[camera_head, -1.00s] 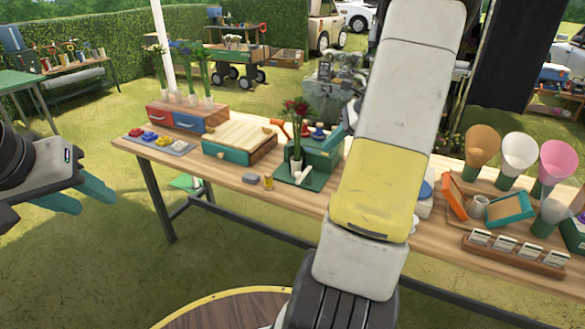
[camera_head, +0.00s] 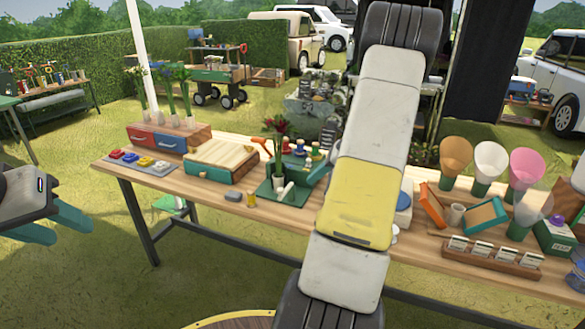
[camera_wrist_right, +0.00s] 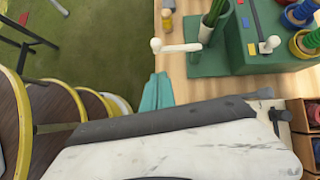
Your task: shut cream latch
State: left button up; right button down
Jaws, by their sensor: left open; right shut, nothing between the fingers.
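A cream lever with a knobbed end (camera_wrist_right: 176,47) lies at the edge of the green board (camera_wrist_right: 236,62) in the right wrist view. In the head view the cream lever (camera_head: 285,191) shows small at the front of the green board (camera_head: 270,196), by the vase of red flowers (camera_head: 277,135). My right gripper (camera_wrist_right: 157,92) has its teal fingers together, empty, just below and left of the lever, apart from it in the picture. My left gripper (camera_head: 60,228) is open and empty, left of the table.
On the wooden table (camera_head: 215,205) stand a wooden-lidded box (camera_head: 222,157), a red and blue drawer unit (camera_head: 155,139) and several coloured cones (camera_head: 490,160). A small yellow-topped bottle (camera_wrist_right: 168,18) stands near the lever. Grass lies beyond the table edge.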

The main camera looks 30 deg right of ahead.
jog(key=w+a+f, duration=0.4)
jog(key=a, duration=0.1)
jog(key=shift+w+a+f, duration=0.3)
jog(key=shift+w+f, duration=0.05)
jog(key=shift+w, duration=0.05)
jog(key=shift+a, duration=0.15)
